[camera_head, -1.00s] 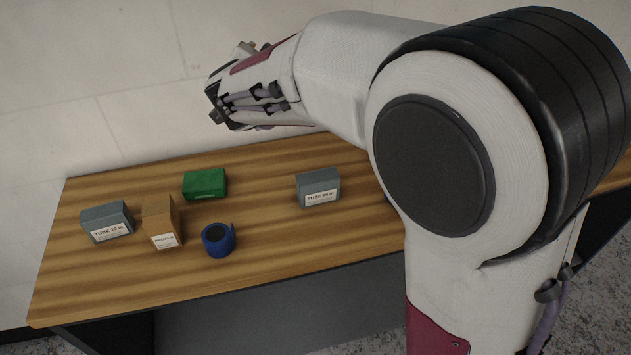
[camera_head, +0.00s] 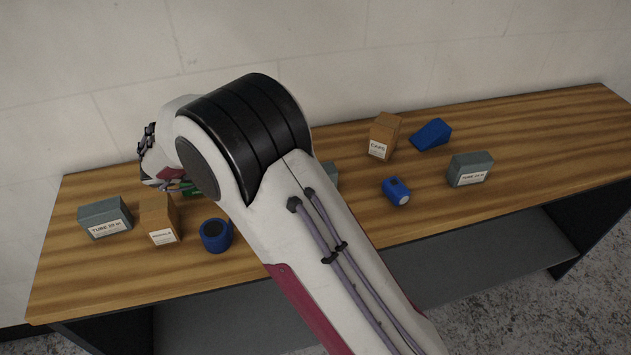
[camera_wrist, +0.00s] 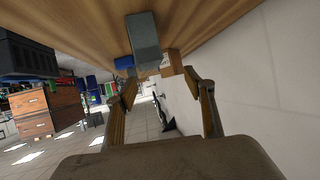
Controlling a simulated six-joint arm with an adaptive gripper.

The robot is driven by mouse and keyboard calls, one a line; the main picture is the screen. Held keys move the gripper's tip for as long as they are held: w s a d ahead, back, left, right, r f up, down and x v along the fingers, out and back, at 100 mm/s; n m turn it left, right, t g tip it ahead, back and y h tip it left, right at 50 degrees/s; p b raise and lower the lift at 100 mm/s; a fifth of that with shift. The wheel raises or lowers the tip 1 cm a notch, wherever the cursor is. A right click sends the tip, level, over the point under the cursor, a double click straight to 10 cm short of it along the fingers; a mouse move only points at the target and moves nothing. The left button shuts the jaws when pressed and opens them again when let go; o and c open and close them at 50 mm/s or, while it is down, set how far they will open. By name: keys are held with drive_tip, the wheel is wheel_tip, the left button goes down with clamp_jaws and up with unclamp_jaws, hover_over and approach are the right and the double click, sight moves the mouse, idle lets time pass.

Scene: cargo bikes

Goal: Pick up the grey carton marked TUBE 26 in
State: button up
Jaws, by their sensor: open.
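Three grey cartons are on the wooden table. In the head view, the left one (camera_head: 104,218) and the right one (camera_head: 470,169) have TUBE labels whose numbers I cannot read surely. The middle one (camera_head: 330,175) shows only as a sliver behind my arm; its label is hidden. My gripper's fingers are hidden behind my arm at the table's back left. In the wrist view, my gripper (camera_wrist: 163,85) is open and empty. A grey carton (camera_wrist: 145,40) lies ahead of it, apart from the fingers; it seems to be the middle one, and no label is readable.
A brown box (camera_head: 160,219) and blue round object (camera_head: 216,235) stand near the left carton. A green box (camera_head: 190,188) is mostly hidden by my arm. A brown CAPS box (camera_head: 383,136), blue wedge (camera_head: 431,135) and blue cylinder (camera_head: 397,191) are to the right. A wall stands behind.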

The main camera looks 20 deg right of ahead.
sight(333, 174)
drive_tip(key=shift+s+a+f+g, duration=0.15)
drive_tip(key=shift+s+f+g, duration=0.35)
drive_tip(key=shift+s, duration=0.15)
drive_tip(key=shift+x, duration=3.35)
drive_tip(key=shift+r, duration=0.1)
drive_tip(key=shift+s+x, duration=0.15)
drive_tip(key=shift+x, duration=0.8)
drive_tip(key=shift+s+x, duration=0.15)
drive_tip(key=shift+x, duration=1.65)
drive_tip(key=shift+s, duration=0.1)
